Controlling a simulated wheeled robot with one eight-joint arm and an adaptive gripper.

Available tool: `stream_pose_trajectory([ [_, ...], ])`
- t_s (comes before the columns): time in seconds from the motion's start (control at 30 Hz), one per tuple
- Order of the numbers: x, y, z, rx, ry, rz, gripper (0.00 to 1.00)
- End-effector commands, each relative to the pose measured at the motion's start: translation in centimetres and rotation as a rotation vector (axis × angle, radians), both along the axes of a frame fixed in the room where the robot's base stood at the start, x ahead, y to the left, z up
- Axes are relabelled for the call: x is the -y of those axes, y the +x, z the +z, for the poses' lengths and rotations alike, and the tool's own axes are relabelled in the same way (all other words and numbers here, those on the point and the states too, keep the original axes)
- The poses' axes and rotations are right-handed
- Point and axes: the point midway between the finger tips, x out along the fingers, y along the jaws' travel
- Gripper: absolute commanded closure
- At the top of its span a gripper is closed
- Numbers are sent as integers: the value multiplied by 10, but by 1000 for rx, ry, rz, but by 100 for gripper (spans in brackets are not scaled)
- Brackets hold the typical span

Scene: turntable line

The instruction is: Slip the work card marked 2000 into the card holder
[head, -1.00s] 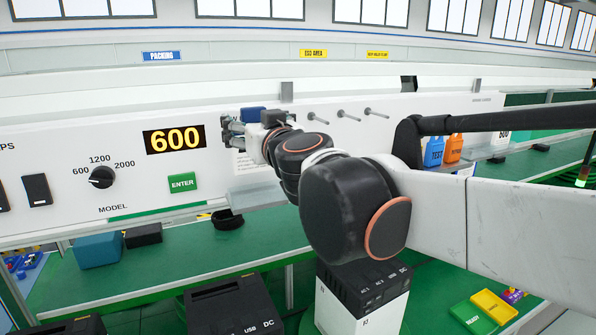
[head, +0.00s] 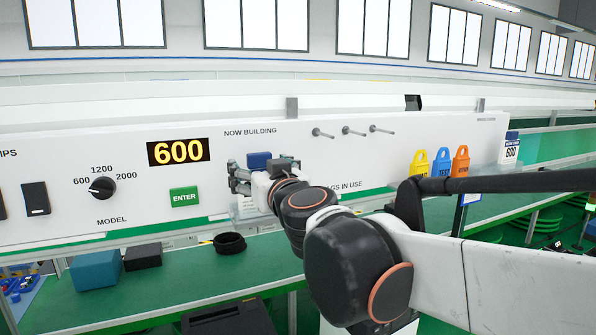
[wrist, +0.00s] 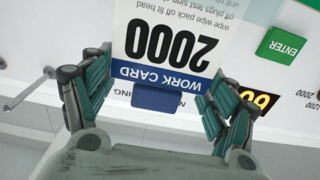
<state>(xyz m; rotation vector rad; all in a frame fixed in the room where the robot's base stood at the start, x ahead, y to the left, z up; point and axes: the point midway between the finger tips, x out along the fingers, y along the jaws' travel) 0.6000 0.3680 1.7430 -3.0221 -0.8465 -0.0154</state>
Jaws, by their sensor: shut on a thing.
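My gripper (head: 243,181) is in front of the white panel, below the words NOW BUILDING. It is shut on the work card marked 2000, which shows white with a blue band in the wrist view (wrist: 165,45). The card's blue tab (wrist: 157,98) lies between the fingers, and it also shows above the gripper in the head view (head: 259,160). The card's lower part hangs below the gripper, at the level of the card holder (head: 247,212) on the panel. The holder is mostly hidden by the card and my arm. I cannot tell whether the card's edge is inside it.
The display (head: 178,152) reads 600. The model knob (head: 102,188) and green ENTER button (head: 184,197) are to the left. Several pegs (head: 353,131) stick out to the right. Coloured tags (head: 441,160) hang farther right, beside another card (head: 510,148) marked 600. A black ring (head: 229,243) lies below.

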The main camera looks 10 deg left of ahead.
Motion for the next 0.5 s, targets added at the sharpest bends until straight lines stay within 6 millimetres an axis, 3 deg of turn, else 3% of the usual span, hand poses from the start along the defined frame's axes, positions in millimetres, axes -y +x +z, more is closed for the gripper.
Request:
stream_pose_trajectory([
  [0.03, 0, 0, -3, 0, 0, 0, 72],
  [0.07, 0, 0, -2, 0, 0, 0, 15],
  [0.1, 0, 0, -1, 0, 0, 0, 6],
  [0.13, 0, 0, -1, 0, 0, 0, 1],
  [0.5, 0, 0, -1, 0, 0, 0, 1],
])
